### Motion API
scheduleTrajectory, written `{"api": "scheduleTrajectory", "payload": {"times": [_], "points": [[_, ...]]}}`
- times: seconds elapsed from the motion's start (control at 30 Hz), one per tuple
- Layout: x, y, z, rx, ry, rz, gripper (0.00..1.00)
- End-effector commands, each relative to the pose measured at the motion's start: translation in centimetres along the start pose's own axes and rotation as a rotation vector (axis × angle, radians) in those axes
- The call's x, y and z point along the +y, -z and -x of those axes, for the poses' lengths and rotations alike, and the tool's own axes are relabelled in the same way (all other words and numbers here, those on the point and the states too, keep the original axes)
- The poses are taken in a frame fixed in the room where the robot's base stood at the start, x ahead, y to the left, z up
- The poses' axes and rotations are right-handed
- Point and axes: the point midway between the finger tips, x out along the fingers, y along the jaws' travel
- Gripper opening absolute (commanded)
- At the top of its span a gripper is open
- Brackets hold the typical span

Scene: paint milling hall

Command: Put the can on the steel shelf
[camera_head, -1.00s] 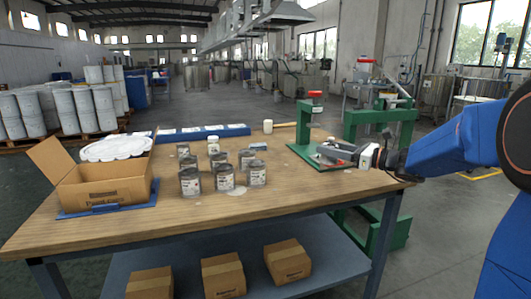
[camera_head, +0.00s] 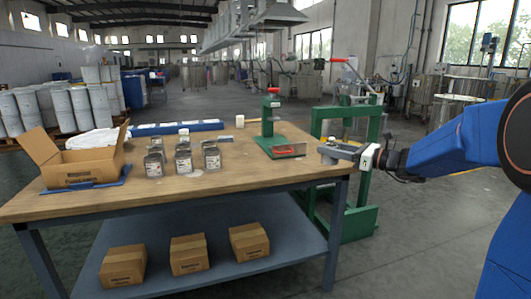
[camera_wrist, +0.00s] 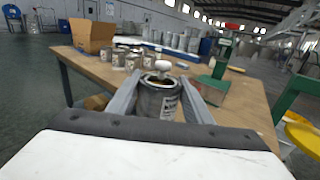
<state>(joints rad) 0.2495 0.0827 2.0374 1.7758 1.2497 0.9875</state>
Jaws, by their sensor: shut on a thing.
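My gripper (camera_head: 333,152) is at the right end of the wooden workbench, at about the height of its top. In the wrist view its two grey fingers (camera_wrist: 159,98) are shut on a metal can (camera_wrist: 157,103). The can is upright, with a grey body and a pale printed label. In the head view the can is small and hard to make out at the fingertips. The blue-grey shelf (camera_head: 205,278) under the workbench top is the only shelf I see clearly. It is below and left of my gripper.
Three cardboard boxes (camera_head: 188,253) sit in a row on the shelf. Several similar cans (camera_head: 184,160) and an open carton (camera_head: 80,167) stand on the workbench (camera_head: 235,177). A green press (camera_head: 272,125) is on its right end; a green stand (camera_head: 345,165) is beside it.

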Motion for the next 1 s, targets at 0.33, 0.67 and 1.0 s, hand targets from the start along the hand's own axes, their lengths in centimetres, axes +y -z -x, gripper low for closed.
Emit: {"api": "scheduleTrajectory", "payload": {"times": [0.33, 0.67, 1.0], "points": [[-1.8, 3.4, -0.4, 0.008, -0.007, -0.001, 0.15], [-4.2, 9.1, -0.8, 0.019, -0.018, -0.004, 0.15], [-7.5, 19.1, -0.9, 0.028, -0.031, -0.004, 0.15]]}}
